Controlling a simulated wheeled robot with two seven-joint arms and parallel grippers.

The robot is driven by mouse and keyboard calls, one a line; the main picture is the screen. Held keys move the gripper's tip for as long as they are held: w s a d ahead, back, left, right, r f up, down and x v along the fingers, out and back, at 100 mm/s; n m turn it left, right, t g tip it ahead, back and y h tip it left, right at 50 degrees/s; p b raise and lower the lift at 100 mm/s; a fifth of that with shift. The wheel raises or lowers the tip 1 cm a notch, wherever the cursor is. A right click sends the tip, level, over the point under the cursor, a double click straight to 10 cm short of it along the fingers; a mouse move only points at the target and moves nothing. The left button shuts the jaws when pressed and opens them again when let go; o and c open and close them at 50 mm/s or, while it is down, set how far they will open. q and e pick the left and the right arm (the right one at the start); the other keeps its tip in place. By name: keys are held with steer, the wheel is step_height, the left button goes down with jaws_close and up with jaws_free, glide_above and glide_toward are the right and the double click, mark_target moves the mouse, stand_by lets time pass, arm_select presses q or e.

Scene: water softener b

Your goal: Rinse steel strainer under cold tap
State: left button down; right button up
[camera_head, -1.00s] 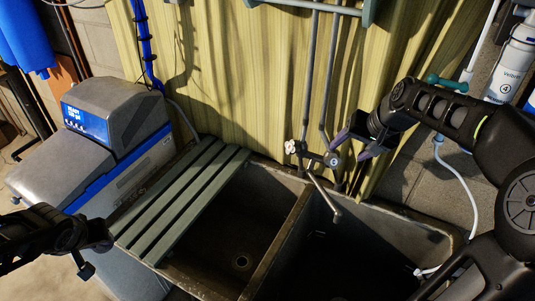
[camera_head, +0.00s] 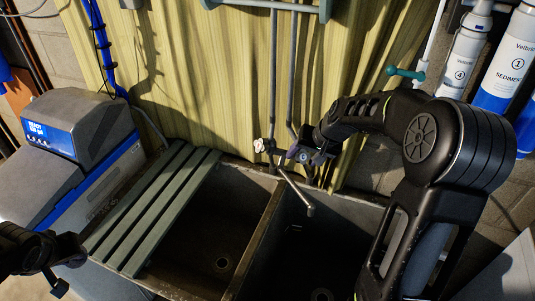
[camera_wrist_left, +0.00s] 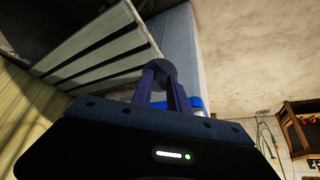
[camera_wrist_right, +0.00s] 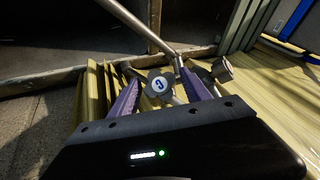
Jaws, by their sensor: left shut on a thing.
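My left gripper (camera_wrist_left: 160,95) is shut on a small dark round thing (camera_wrist_left: 163,72), probably the steel strainer; its shape is hard to tell. It is at the lower left of the head view, left of the slatted board. My right gripper (camera_wrist_right: 160,95) is open at the tap, its fingers on either side of the round cold knob (camera_wrist_right: 158,86) with a blue mark; contact is unclear. In the head view the right gripper (camera_head: 308,150) covers part of that knob. The tap's other knob (camera_head: 264,146) is pale, and its spout (camera_head: 296,191) points down over the right basin.
A double stone sink has a left basin (camera_head: 200,235) and a right basin (camera_head: 310,245), split by a divider (camera_head: 257,235). A green slatted board (camera_head: 150,210) covers the left side. A grey softener unit (camera_head: 75,125) stands left. Filter cylinders (camera_head: 500,65) are at upper right.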

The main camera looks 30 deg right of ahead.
jaws_close()
arm_select(q)
steer(key=shift+r, duration=0.25)
arm_select(e)
steer(key=shift+a+n+g+h, duration=0.1)
steer(key=shift+n+g+h, duration=0.2)
steer(key=shift+n+h, duration=0.15)
arm_select(q)
steer(key=shift+f, duration=0.1)
arm_select(e)
steer(key=shift+n+g+h, duration=0.3)
steer(key=shift+n+h, duration=0.15)
steer(key=shift+n, duration=0.2)
steer(key=shift+o, duration=1)
jaws_free()
steer(key=shift+r, duration=0.1)
arm_select(q)
steer(key=shift+f+b, duration=0.8)
steer(key=shift+f, duration=0.15)
arm_select(e)
steer(key=v, duration=1.2)
